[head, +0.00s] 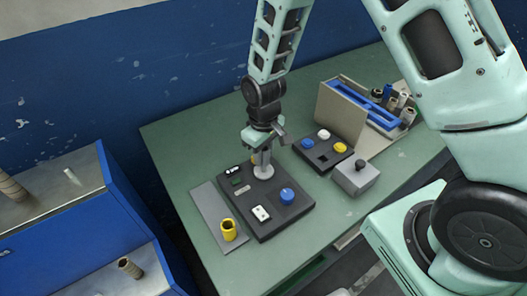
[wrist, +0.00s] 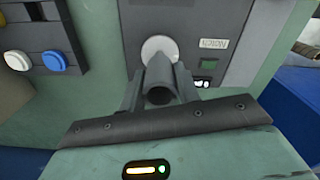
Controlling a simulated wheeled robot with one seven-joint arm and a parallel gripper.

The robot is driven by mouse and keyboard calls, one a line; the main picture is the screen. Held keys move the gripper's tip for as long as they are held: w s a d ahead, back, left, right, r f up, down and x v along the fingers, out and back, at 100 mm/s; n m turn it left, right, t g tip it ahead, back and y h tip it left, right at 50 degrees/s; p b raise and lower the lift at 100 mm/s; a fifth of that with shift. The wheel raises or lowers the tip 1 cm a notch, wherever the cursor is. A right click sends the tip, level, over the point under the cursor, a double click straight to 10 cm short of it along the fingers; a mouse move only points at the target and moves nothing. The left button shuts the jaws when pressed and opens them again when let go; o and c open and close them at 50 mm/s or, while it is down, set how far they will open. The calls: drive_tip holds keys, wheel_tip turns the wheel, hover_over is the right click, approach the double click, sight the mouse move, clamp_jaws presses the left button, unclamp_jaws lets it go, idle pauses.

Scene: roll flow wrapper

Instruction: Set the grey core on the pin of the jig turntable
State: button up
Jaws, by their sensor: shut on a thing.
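My gripper (head: 264,148) points down over the dark jig panel (head: 275,215) and is shut on the grey core (head: 262,160). In the wrist view the core (wrist: 160,92) shows its dark round bore between the fingers. The jig turntable is a pale round disc (head: 264,173) on the panel, right below the core. It also shows in the wrist view (wrist: 158,46), partly covered by the fingers and core. The pin is hidden. I cannot tell whether the core touches the disc or is around the pin.
The panel carries a blue knob (head: 287,195) and a white switch (head: 261,213). A yellow core (head: 228,230) stands on a grey plate at its left. A second button box (head: 323,152), a grey box with a black knob (head: 357,177) and a blue tray (head: 365,103) stand right.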

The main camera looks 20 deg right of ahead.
drive_tip(key=shift+f, duration=0.1)
idle(0.3)
drive_tip(key=shift+f+b, duration=0.3)
drive_tip(key=shift+f, duration=0.05)
drive_tip(key=shift+f, duration=0.35)
idle(0.3)
drive_tip(key=shift+f+b, duration=0.7)
drive_tip(key=shift+f, duration=0.05)
drive_tip(key=shift+f, duration=0.2)
idle(0.3)
drive_tip(key=o, duration=1.5)
